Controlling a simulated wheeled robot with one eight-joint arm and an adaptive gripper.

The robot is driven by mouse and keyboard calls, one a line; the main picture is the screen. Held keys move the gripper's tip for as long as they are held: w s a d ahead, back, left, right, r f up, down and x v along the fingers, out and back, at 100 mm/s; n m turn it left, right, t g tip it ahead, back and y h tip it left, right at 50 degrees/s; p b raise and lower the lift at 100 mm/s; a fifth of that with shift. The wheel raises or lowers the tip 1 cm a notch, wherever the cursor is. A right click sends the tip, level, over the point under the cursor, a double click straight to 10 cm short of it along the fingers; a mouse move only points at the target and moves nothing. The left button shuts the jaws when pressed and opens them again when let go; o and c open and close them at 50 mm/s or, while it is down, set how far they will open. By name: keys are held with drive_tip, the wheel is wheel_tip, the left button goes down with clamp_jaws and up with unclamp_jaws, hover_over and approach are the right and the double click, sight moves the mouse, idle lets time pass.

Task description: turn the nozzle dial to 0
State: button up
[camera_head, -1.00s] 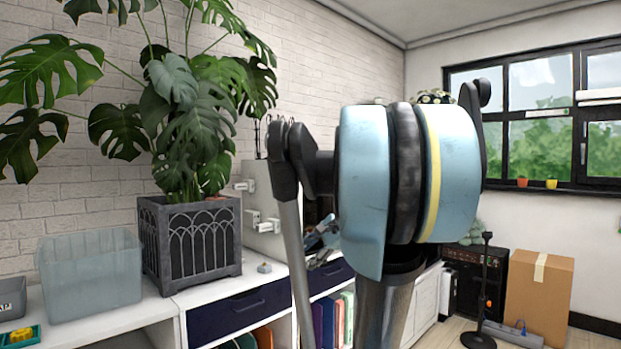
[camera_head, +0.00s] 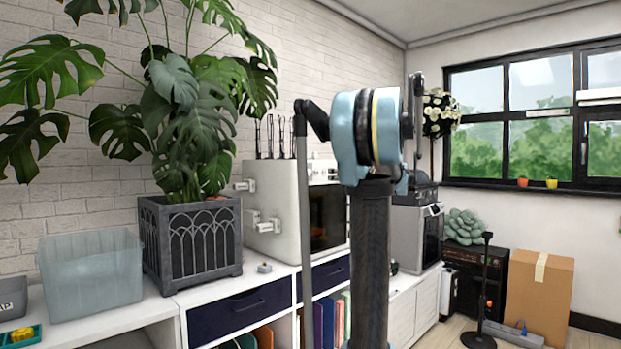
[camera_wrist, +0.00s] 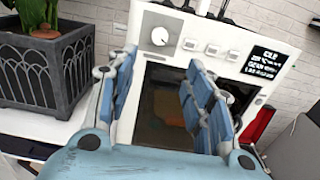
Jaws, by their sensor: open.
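A round white dial (camera_wrist: 159,36) sits at the upper left of the front panel of a white box-shaped machine (camera_wrist: 215,38) in the wrist view. Its setting is too small to read. My gripper (camera_wrist: 162,63) is open and empty, its blue-padded fingers apart in front of the machine's dark window (camera_wrist: 163,105). The dial appears beyond and slightly above the gap between the fingertips, with no contact visible. In the head view the machine (camera_head: 272,205) stands on the white counter; my arm hides part of its front, and the dial and gripper cannot be made out there.
Several square white buttons (camera_wrist: 213,50) and a black label panel (camera_wrist: 265,62) are right of the dial. A potted plant in a grey planter (camera_head: 190,240) stands close left of the machine. A clear bin (camera_head: 90,275) is farther left. A grey machine (camera_head: 412,237) stands to the right.

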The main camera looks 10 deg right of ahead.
sight(309, 173)
drive_tip(key=x, duration=1.5)
drive_tip(key=shift+w+a, duration=0.15)
drive_tip(key=c, duration=1)
drive_tip(key=shift+a, duration=0.15)
drive_tip(key=shift+c, duration=0.2)
